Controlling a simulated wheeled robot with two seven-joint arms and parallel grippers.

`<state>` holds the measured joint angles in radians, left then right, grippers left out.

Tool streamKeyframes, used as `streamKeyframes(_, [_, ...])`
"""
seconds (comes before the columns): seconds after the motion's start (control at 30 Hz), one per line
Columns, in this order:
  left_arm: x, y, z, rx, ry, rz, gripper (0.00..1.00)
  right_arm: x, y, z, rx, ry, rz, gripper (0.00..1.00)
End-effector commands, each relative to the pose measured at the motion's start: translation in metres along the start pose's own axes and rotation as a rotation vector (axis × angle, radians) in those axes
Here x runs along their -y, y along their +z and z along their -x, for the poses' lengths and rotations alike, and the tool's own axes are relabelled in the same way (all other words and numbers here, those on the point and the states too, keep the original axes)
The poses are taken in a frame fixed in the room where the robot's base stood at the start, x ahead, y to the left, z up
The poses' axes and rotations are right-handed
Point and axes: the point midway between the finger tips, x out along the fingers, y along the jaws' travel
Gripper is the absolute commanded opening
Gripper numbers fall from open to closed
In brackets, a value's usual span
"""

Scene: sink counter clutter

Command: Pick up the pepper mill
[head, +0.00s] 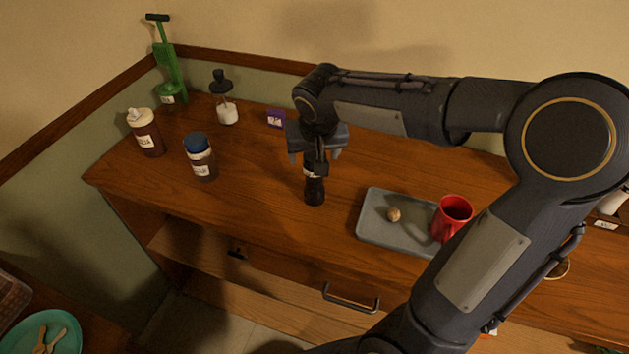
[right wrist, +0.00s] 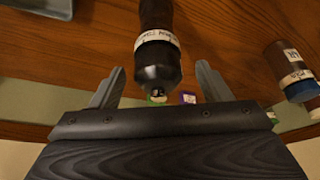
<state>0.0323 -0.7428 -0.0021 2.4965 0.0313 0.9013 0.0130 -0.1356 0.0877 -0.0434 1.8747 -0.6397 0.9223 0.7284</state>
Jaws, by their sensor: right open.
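The pepper mill (head: 315,188) is a dark, slim mill with a white label, upright on the wooden counter below my right gripper. In the right wrist view the pepper mill (right wrist: 158,55) lies between the two fingers, its rounded top toward the palm. My right gripper (head: 318,157) is open, with its fingers on either side of the mill's upper part and a visible gap at each side. The right gripper's fingers also show in the right wrist view (right wrist: 158,85). The mill's top is partly hidden by the gripper in the head view. My left gripper is not in view.
A grey tray (head: 372,232) with a walnut-like ball (head: 394,214) and a red mug (head: 452,215) stands right of the mill. To the left are a blue-capped jar (head: 201,162), a sauce bottle (head: 147,136), a white-filled shaker (head: 226,112) and a purple box (head: 276,119).

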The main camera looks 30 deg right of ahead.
Motion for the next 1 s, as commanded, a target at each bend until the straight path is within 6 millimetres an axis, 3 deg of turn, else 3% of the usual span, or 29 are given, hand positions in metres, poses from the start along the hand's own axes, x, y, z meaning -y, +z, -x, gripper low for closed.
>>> streamKeyframes(0.2, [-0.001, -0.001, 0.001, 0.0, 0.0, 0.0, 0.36, -0.001, 0.0, -0.025, 0.002, 0.001, 0.001, 0.71])
streamKeyframes(0.47, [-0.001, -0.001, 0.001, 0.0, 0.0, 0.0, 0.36, -0.001, 0.0, -0.027, 0.0, 0.0, 0.001, 0.69])
streamKeyframes(1.0, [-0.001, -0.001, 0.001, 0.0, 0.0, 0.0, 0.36, -0.001, 0.0, -0.026, -0.001, -0.001, 0.001, 0.02])
